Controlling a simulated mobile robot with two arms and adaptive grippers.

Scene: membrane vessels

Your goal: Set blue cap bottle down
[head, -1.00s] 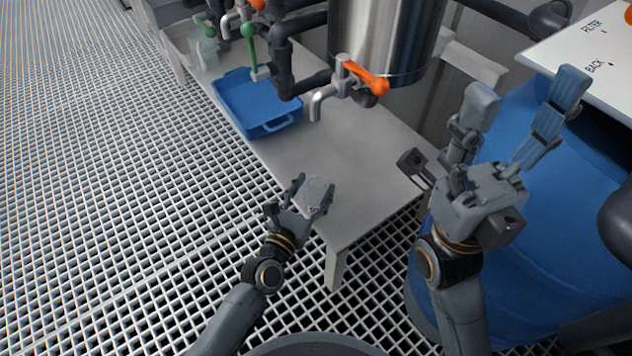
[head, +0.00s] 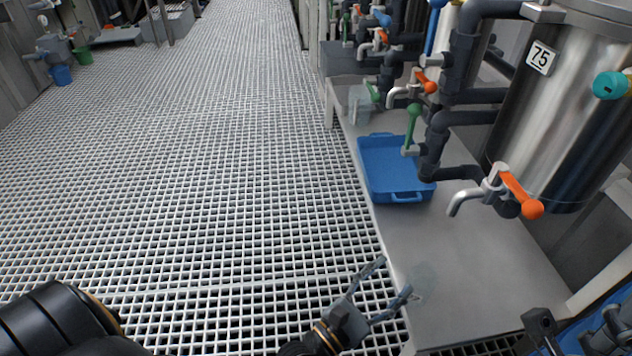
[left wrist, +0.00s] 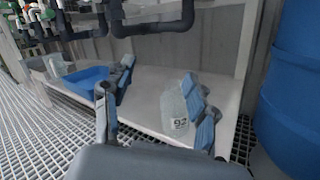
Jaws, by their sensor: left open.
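A clear, translucent bottle (left wrist: 172,105) with a label reading 92 stands on the grey bench in the left wrist view. It shows only as a faint clear shape in the head view (head: 424,282), near the bench's front left edge. I cannot make out a blue cap on it. My left gripper (head: 394,277) is open, its fingers pointing toward the bottle. In the left wrist view, the right-hand finger overlaps the bottle's right side; I cannot tell whether they touch. My right gripper is only partly in view at the head view's lower right corner, its jaws unclear.
A blue tray (head: 374,178) lies on the bench (head: 470,275), with a clear container (head: 361,104) behind it. A tap with an orange handle (head: 518,192) juts over the bench below a steel vessel (head: 560,110).

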